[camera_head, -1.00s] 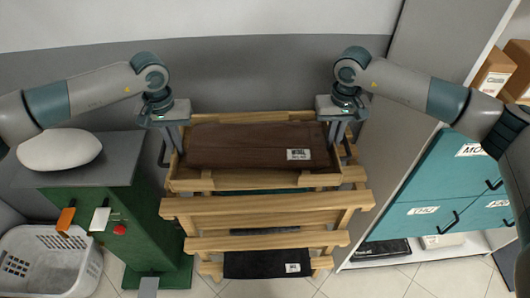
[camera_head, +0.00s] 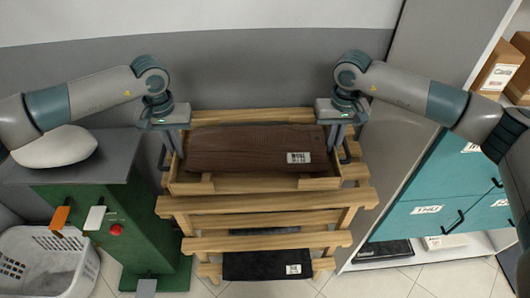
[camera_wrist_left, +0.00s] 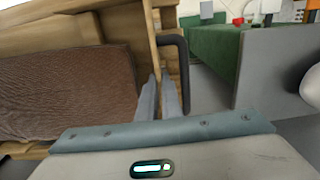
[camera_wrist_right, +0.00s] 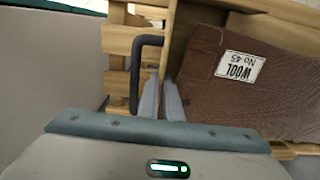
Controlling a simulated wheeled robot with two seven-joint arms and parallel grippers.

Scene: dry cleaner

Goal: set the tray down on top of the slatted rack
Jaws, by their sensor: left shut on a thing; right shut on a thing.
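The wooden tray (camera_head: 320,184) holds a folded brown cloth (camera_head: 235,150) with a white label, and it appears level at the top of the slatted rack (camera_head: 265,201). Whether its underside touches the rack is hidden. My left gripper (camera_head: 171,146) is shut on the tray's left side by the dark handle; the fingers and handle show in the left wrist view (camera_wrist_left: 159,95). My right gripper (camera_head: 339,140) is shut on the right side by the other handle, and its fingers show in the right wrist view (camera_wrist_right: 162,95).
A green cabinet (camera_head: 120,205) with a grey top and a white rounded thing (camera_head: 55,147) stands at the left. A white basket (camera_head: 45,265) is on the floor there. Teal drawers (camera_head: 430,200) stand at the right. A dark folded cloth (camera_head: 265,265) lies lower in the rack.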

